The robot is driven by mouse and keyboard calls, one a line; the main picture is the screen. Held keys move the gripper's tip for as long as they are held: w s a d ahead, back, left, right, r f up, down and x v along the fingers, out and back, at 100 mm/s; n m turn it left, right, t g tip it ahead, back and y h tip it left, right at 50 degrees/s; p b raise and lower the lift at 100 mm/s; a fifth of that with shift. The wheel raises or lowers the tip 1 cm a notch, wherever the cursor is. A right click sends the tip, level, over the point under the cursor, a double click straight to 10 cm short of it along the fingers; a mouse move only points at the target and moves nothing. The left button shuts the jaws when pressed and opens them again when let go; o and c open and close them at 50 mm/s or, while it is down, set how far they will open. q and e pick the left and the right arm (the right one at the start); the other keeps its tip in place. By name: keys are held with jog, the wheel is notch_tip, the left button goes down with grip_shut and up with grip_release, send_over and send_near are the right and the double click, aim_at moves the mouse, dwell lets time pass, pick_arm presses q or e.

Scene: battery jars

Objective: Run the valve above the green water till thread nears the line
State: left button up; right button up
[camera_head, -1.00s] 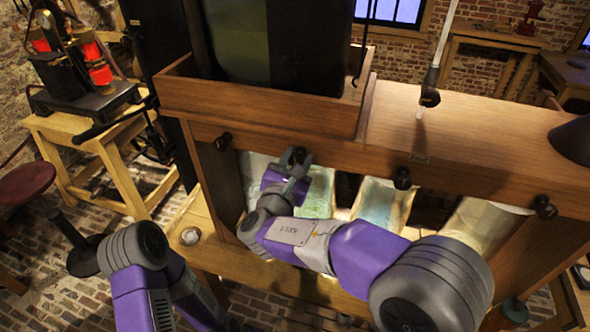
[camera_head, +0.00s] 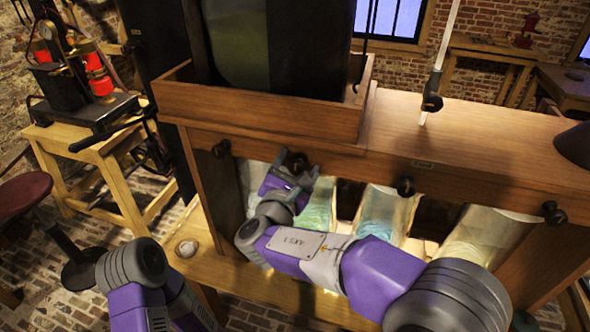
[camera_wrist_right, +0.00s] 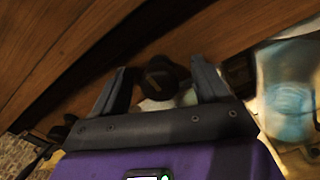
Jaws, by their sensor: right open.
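A black valve knob (camera_head: 297,161) sits on the front of the wooden beam above the jar of green water (camera_head: 318,207). My right gripper (camera_head: 297,172) is open at this knob. In the right wrist view, the dark round knob (camera_wrist_right: 160,76) lies between the two spread fingers (camera_wrist_right: 160,68), with gaps on both sides. My right forearm crosses in front of the lower part of the green jar. I cannot make out the thread or the line. My left arm's links show at the bottom left, but its gripper is out of view.
Other black knobs stand along the beam: one at left (camera_head: 222,148), one above a pale blue jar (camera_head: 388,214), one at far right (camera_head: 553,213) near a yellowish jar (camera_head: 485,236). A large dark tank (camera_head: 300,45) stands in a wooden tray (camera_head: 255,122) above the beam.

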jog(key=shift+b+v, duration=0.45)
jog(key=shift+v, duration=2.05)
